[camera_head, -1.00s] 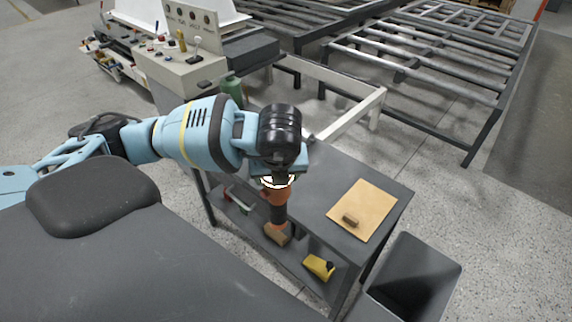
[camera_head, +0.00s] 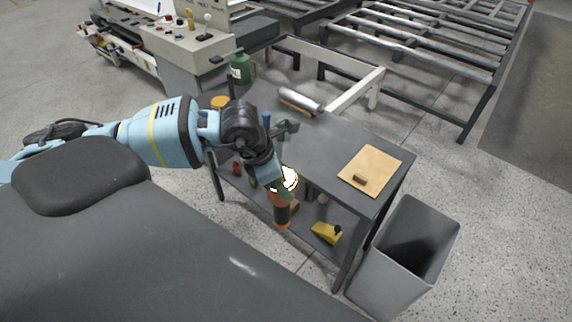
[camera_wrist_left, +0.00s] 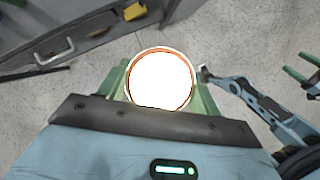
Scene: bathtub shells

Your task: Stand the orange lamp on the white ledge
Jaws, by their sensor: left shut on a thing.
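The orange lamp (camera_head: 281,213) has an orange and dark body and a bright glowing top. My left gripper (camera_head: 278,186) is shut around its upper part and holds it roughly upright, in front of the dark workbench's near edge. In the left wrist view the lamp's white, orange-rimmed face (camera_wrist_left: 161,79) sits between the green fingers. A white beam-like ledge (camera_head: 356,91) runs behind the bench, well apart from the lamp. At the right of the left wrist view, my right gripper (camera_wrist_left: 304,68) shows two green fingers spread apart with nothing between them.
The dark workbench (camera_head: 325,150) carries a tan board (camera_head: 370,170) with a small brown block, a metal roll (camera_head: 300,101) and tools. A yellow tool (camera_head: 326,232) lies on its lower shelf. A grey bin (camera_head: 405,255) stands to the right. A green canister (camera_head: 241,68) stands behind.

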